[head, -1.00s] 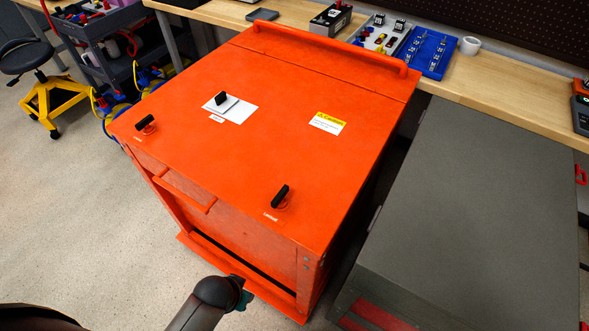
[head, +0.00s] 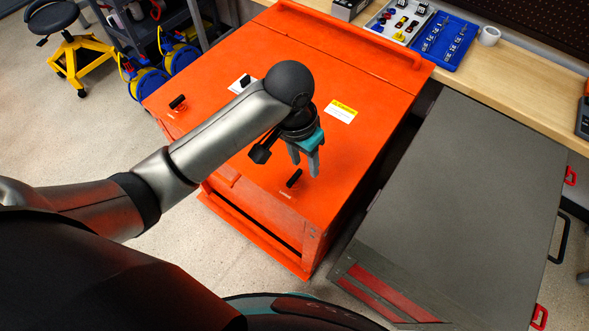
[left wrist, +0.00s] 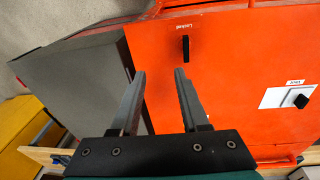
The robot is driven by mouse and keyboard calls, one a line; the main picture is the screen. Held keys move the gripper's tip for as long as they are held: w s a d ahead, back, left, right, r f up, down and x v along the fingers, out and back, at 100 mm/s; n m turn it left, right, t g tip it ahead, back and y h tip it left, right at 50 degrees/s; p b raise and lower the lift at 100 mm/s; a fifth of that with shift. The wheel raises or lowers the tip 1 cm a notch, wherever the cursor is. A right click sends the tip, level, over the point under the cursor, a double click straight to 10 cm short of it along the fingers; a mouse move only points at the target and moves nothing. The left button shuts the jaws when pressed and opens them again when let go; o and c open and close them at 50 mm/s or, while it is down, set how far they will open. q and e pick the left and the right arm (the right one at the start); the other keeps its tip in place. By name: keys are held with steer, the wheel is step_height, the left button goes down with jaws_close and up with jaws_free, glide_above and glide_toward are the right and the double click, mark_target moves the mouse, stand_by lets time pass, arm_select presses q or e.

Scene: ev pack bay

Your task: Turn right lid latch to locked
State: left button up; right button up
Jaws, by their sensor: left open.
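The orange lid (head: 352,144) carries the right lid latch (head: 294,178), a black handle near its front right corner. My left gripper (head: 306,168) hangs over the lid just behind the latch, fingers pointing down. In the left wrist view the gripper (left wrist: 160,73) is open and empty, the latch beyond its fingertips and toward the right finger. It looks apart from the latch. My right gripper is out of view.
A left latch (head: 178,102) and a black knob on a white plate (head: 236,88) also stand on the lid. A grey cabinet (head: 469,185) stands to the right across a narrow gap. A workbench (head: 520,75) with trays runs behind.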

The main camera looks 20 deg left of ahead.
mark_target(294, 177)
arm_select(q)
steer(key=w+a+r+y, duration=0.1)
steer(key=w+a+r, duration=0.1)
steer(key=w+a, duration=0.15)
steer(key=shift+n+g, duration=0.3)
step_height(294, 177, down, 15)
steer(key=shift+d+b, duration=0.15)
steer(key=shift+b, duration=1)
jaws_close()
